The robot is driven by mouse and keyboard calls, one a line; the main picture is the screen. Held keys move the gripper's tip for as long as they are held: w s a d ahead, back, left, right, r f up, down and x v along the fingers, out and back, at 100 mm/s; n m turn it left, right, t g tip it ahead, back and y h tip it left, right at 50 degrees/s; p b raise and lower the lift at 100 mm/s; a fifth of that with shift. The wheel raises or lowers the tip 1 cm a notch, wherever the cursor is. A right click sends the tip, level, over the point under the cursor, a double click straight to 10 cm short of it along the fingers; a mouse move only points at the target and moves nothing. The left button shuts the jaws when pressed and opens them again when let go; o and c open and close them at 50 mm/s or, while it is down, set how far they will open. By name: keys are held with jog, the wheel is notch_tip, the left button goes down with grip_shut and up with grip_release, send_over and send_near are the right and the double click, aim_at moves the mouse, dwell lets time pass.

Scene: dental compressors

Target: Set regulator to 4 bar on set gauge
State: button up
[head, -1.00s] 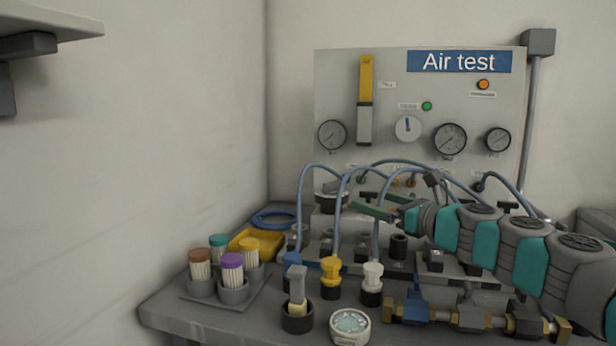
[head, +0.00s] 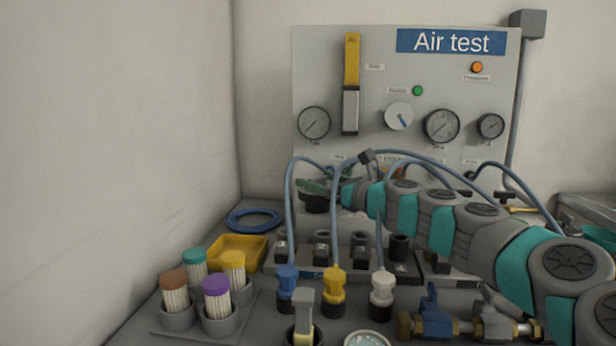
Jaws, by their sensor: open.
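The grey "Air test" panel (head: 370,62) stands against the back wall. It carries a left gauge (head: 314,122), a larger middle gauge (head: 441,125) and a smaller right gauge (head: 490,126). Their small labels and needle readings are too small to read, so I cannot tell which is the set gauge. A white dial (head: 397,113) with a blue pointer sits between the left and middle gauges; its pointer slants to lower right. A dark round knob (head: 314,204) is below the left gauge. My gripper (head: 316,187) is open, its green fingers at this knob; contact is unclear.
Blue hoses (head: 289,200) arch in front of the panel around my arm. Blue, yellow and white fittings (head: 333,284) stand at the front. Brush cups (head: 218,310), a yellow tray (head: 236,262) and a blue coil (head: 254,219) are at left. A brass valve (head: 433,318) lies at right.

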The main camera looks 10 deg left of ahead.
jog(key=shift+x, duration=1.9)
jog(key=shift+c, duration=0.3)
jog(key=c, duration=1.3)
jog(key=shift+r+m+t+h, duration=0.1)
jog(key=shift+m+t+h, duration=0.2)
jog(key=shift+t, duration=0.1)
